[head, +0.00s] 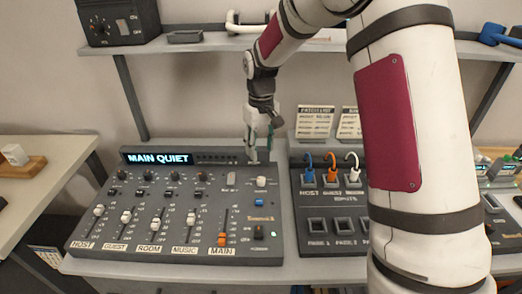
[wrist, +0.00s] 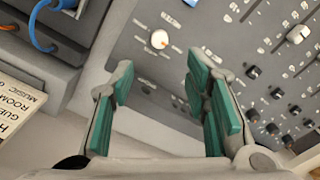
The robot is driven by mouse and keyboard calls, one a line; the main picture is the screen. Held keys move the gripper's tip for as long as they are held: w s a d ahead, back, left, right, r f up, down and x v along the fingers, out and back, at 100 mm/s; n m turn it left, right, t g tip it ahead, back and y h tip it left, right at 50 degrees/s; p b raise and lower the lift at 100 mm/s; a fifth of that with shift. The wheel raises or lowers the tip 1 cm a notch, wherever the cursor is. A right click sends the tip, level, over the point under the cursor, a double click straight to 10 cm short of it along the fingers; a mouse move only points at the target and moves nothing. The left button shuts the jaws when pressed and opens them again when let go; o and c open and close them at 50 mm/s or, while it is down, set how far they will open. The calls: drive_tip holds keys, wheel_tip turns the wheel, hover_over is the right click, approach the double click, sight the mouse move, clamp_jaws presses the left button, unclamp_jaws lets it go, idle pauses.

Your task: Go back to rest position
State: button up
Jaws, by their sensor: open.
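My gripper (head: 262,140) hangs over the back right part of the grey mixing console (head: 180,250) in the head view. In the wrist view my gripper (wrist: 160,100) has its green-padded fingers spread apart, with nothing between them. A white knob (wrist: 159,39) on the console lies beyond the fingertips in that view. The console display reads "MAIN QUIET" (head: 157,158). The fader labelled MAIN (head: 222,239) has an orange cap low in its slot. My arm covers part of the right side of the head view.
A patch panel (head: 312,205) with blue, orange and white cables stands right of the console. Cards (head: 314,121) stand behind it. A shelf (head: 200,43) runs above, holding a black box (head: 112,20). A pale side table (head: 40,185) is at left.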

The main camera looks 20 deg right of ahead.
drive_tip(key=s+r+m+t, duration=0.2)
drive_tip(key=s+r+t, duration=0.1)
drive_tip(key=s+r, duration=1.65)
drive_tip(key=s+f+m+t, duration=0.1)
drive_tip(key=s+f, duration=0.1)
drive_tip(key=s, duration=1.1)
drive_tip(key=shift+d+f+t, duration=0.15)
drive_tip(key=shift+f+t, duration=0.05)
drive_tip(key=shift+t, duration=0.2)
drive_tip(key=shift+w, duration=0.1)
